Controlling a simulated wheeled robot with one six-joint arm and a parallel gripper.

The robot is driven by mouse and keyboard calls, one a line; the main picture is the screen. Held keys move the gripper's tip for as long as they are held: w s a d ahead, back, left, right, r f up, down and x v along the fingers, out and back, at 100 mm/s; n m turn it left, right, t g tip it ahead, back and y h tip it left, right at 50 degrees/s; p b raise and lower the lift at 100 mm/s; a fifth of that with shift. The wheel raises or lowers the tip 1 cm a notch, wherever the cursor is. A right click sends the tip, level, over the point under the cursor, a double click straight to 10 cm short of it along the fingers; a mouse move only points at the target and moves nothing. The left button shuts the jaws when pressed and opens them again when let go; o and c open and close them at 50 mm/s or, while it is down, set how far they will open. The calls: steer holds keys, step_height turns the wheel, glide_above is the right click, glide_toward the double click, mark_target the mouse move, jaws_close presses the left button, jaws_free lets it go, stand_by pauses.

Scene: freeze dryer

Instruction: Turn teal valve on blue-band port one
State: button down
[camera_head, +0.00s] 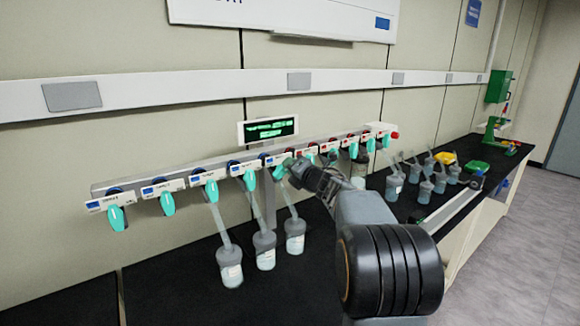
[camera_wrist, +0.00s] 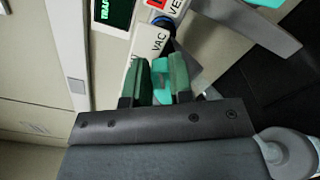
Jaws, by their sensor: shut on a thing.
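A row of teal valves hangs from the manifold under port labels with blue bands on the left and red bands on the right. My gripper (camera_head: 290,171) is at the teal valve (camera_head: 279,172) near the middle, at the right end of the blue-band ports. In the wrist view my gripper (camera_wrist: 162,78) has its green-padded fingers on both sides of this teal valve (camera_wrist: 160,70), shut on it. The label above it (camera_wrist: 158,42) reads "VAC". My fingers partly hide the valve. Other teal valves (camera_head: 117,218) (camera_head: 168,203) (camera_head: 211,190) hang to the left.
Flasks (camera_head: 229,266) (camera_head: 265,250) (camera_head: 295,233) hang below the manifold, close to my arm. A green display (camera_head: 268,130) is above it. More flasks (camera_head: 394,186) and a yellow item (camera_head: 445,158) are on the right of the black bench (camera_head: 180,290).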

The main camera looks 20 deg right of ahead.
steer(key=shift+m, duration=0.3)
stand_by(0.4)
steer(key=c, duration=1)
jaws_free()
steer(key=s+d+b, duration=0.2)
steer(key=s+b, duration=0.1)
steer(key=s, duration=1)
steer(key=shift+s+d, duration=0.3)
steer(key=shift+d, duration=0.05)
